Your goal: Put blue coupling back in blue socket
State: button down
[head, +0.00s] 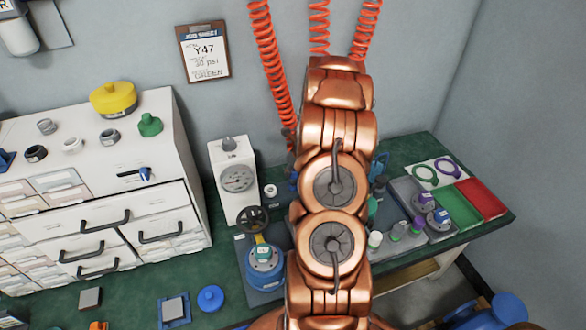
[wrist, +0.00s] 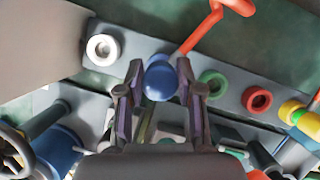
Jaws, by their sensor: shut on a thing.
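The blue coupling (wrist: 160,80) shows as a rounded blue end between the two fingers of my gripper (wrist: 160,68) in the wrist view. The fingers are closed against its sides. It lines up with the row on the grey strip, between the white ring (wrist: 102,48) and the green ring (wrist: 212,84). No separate blue socket is visible; the coupling and fingers cover that part of the strip. I cannot tell whether the coupling is seated or held above it. In the head view my arm hides the gripper and coupling.
A red ring (wrist: 257,99) and a yellow fitting (wrist: 290,112) continue the row. A red hose (wrist: 200,35) runs close behind the coupling. In the head view, a gauge box (head: 236,182) and blue valve body (head: 264,268) stand left of my arm; a grey tray (head: 408,192) lies right.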

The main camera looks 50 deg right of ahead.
jog(key=shift+f, duration=1)
jog(key=c, duration=0.7)
grip_release()
jog(key=shift+v, duration=6.05)
